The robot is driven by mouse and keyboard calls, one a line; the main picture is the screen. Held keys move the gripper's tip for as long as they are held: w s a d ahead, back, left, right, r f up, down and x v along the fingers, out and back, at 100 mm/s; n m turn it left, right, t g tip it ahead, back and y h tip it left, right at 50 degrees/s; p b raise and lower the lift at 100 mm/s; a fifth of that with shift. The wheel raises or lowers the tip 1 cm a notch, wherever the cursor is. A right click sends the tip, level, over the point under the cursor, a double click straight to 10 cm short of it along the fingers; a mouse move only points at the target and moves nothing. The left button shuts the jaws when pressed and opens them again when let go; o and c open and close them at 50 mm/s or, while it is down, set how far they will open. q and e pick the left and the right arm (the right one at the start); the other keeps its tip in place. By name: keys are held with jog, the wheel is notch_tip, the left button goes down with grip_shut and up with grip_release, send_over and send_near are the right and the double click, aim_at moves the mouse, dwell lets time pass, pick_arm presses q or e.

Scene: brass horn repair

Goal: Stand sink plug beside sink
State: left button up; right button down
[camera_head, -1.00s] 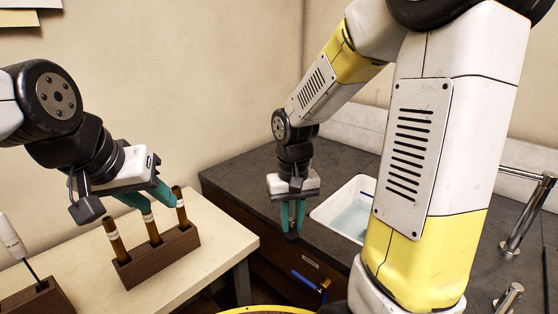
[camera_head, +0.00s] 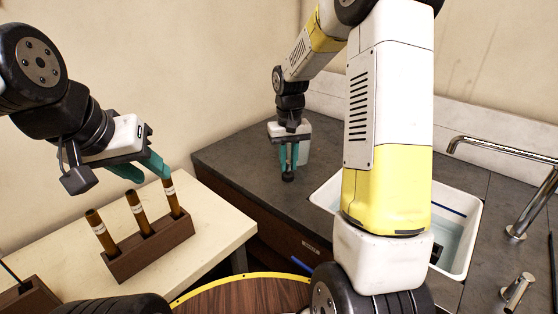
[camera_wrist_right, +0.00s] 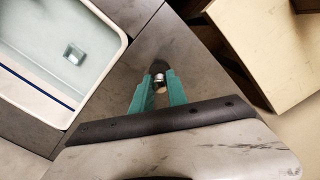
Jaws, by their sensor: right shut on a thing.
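The sink plug, dark with a pale metal stem, is held by my right gripper (camera_head: 289,163). In the head view the plug (camera_head: 288,177) shows as a small dark piece under the fingertips, over the grey counter left of the sink (camera_head: 474,237). In the right wrist view the stem (camera_wrist_right: 159,82) sits between the teal fingertips, and the sink (camera_wrist_right: 120,42) lies to the upper left. I cannot tell whether the plug touches the counter.
Several brown tubes (camera_head: 137,212) stand in the wooden rack (camera_head: 150,252) on a pale table (camera_head: 225,212). A tap (camera_head: 518,228) rises at the sink's right. The counter (camera_head: 245,150) around my right gripper is clear. My right arm hides part of the sink.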

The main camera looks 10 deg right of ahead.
aim_at(288, 170)
jog(key=shift+w+d, duration=0.15)
jog(key=shift+w, duration=0.4)
jog(key=shift+w+f, duration=0.15)
jog(key=shift+f, duration=1.65)
jog(key=c, duration=1.3)
grip_release()
jog(key=shift+f, duration=0.15)
